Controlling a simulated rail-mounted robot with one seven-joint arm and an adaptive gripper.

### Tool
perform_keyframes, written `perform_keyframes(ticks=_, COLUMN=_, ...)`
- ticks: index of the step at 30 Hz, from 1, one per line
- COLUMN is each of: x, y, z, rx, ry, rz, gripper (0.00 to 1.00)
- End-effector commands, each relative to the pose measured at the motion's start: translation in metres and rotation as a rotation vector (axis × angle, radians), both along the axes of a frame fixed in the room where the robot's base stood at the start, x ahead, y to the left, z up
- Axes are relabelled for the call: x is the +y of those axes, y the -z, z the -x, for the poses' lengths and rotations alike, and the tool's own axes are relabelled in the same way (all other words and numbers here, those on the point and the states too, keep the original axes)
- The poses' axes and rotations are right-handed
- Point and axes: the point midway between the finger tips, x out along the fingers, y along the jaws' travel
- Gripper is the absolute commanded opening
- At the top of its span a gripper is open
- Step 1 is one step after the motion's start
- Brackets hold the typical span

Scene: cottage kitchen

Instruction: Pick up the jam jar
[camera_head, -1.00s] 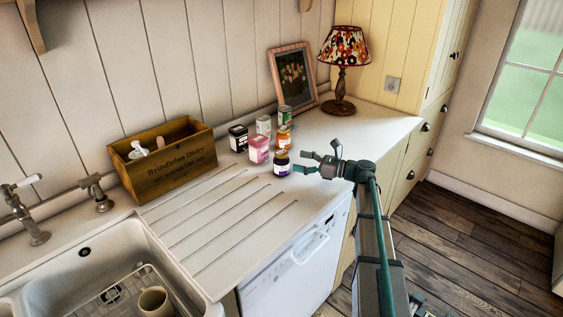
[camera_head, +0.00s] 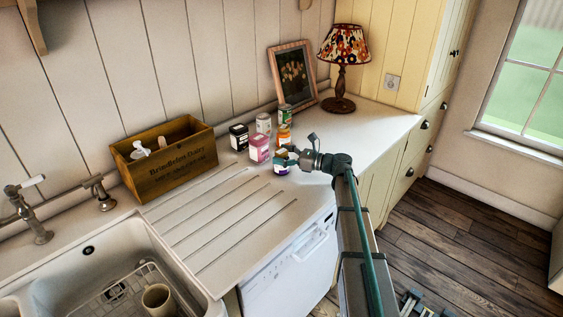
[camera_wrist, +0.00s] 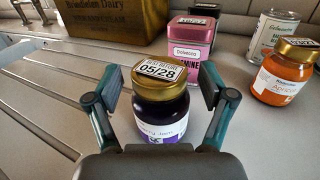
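The jam jar (camera_wrist: 162,115) is dark purple with a gold lid, a date label on top and a pale label reading "jam". It stands upright on the counter. In the head view the jam jar (camera_head: 281,168) is partly covered by my gripper (camera_head: 290,156). In the wrist view my gripper (camera_wrist: 158,100) has its two teal-and-grey fingers spread, one on each side of the jar. Gaps show between the fingers and the glass near the lid. The lower front of the jar is hidden by the gripper body.
A pink tin (camera_wrist: 190,42) stands close behind the jar, with a black tin (camera_head: 239,137) behind it. An orange apricot jar (camera_wrist: 284,74) and a pale can (camera_wrist: 273,35) stand to the right. A wooden crate (camera_head: 168,178) is to the left. The drainboard grooves are clear.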

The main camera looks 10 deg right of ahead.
Motion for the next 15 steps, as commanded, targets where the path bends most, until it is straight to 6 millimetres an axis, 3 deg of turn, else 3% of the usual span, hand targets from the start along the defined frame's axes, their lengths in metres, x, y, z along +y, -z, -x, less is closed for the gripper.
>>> perform_keyframes(ticks=2, x=0.0, y=0.0001, z=0.0001, rx=0.0, ry=0.0, rz=0.0, gripper=0.66)
perform_keyframes(ticks=13, x=-0.0001, y=0.0, z=0.0003, rx=0.0, ry=-0.001, rz=0.0, gripper=0.04)
perform_keyframes(ticks=15, x=-0.0002, y=-0.0007, z=0.0003, rx=-0.001, ry=-0.001, rz=-0.001, gripper=0.02)
